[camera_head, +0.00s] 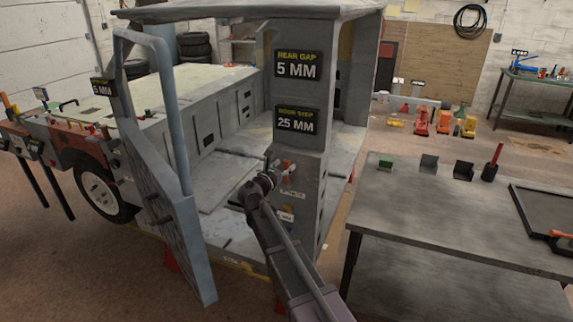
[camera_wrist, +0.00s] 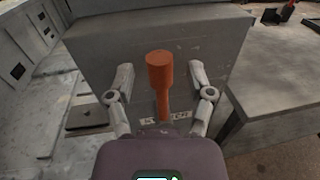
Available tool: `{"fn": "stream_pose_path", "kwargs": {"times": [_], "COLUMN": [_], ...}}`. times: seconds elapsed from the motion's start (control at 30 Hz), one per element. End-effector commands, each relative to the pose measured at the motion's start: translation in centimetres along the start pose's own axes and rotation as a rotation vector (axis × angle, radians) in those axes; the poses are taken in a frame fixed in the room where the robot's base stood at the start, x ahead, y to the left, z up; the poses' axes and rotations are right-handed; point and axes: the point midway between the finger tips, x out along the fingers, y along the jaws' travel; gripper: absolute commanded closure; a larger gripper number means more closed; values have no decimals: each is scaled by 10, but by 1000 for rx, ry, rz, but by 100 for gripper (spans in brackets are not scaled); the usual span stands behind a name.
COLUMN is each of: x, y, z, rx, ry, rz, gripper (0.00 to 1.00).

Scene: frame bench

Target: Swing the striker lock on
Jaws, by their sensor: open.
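The orange-red handle of the striker lock (camera_wrist: 160,75) stands out from the grey pillar, in the middle of the wrist view. In the head view the orange lock part (camera_head: 287,168) shows on the pillar face, partly covered by my gripper. My gripper (camera_wrist: 161,78) is open, with one finger on each side of the orange handle and a gap to it on both sides. In the head view my gripper (camera_head: 268,175) is close to the pillar. A label lies below the handle, partly hidden by it.
The grey pillar (camera_head: 299,95) carries signs reading 5 MM and 25 MM. A door frame (camera_head: 180,150) stands open to the left. A steel table (camera_head: 440,220) with small blocks and a tray stands at right.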

Motion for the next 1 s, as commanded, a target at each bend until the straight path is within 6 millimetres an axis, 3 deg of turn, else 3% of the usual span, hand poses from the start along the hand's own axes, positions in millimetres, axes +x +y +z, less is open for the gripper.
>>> {"fn": "stream_pose_path", "kwargs": {"times": [0.2, 0.57, 0.8, 1.0], "x": [15, 17, 17, 18], "y": [1, 0, 0, 0], "z": [0, 0, 0, 0], "rx": [0, 0, 0, 0], "ry": [0, 0, 0, 0], "rz": [1, 1, 1, 0], "gripper": [32, 32, 100, 100]}}
